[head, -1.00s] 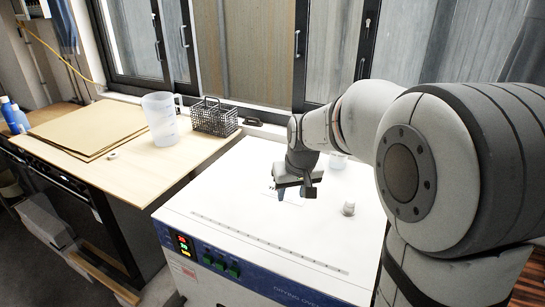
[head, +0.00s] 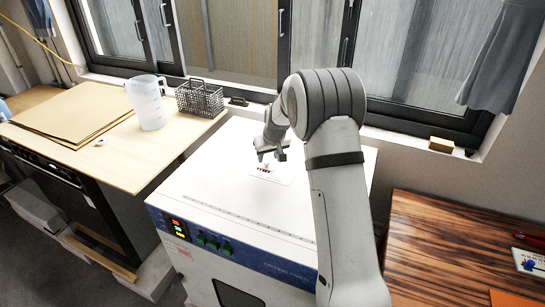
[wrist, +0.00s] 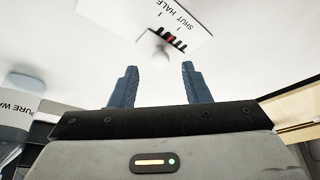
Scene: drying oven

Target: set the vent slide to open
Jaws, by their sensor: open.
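The white drying oven (head: 205,190) has a white label plate (head: 284,178) on its top, printed "SHUT" and "HALF" in the wrist view (wrist: 192,22). Beside the lettering is a row of dark slots (wrist: 178,43) with a red mark. A pale round knob (wrist: 160,58), apparently the vent slide's, sits at the slots near the plate's edge. My gripper (head: 270,158) is over the plate. In the wrist view its two blue-grey fingers (wrist: 160,82) are apart and empty, with the knob seen between and beyond their tips. The slide's exact setting cannot be told.
A wooden bench (head: 110,160) at left holds a clear jug (head: 147,105), a wire basket (head: 200,98) and brown sheets (head: 70,118). A dark wood table (head: 440,240) stands at right. The oven's front top is clear.

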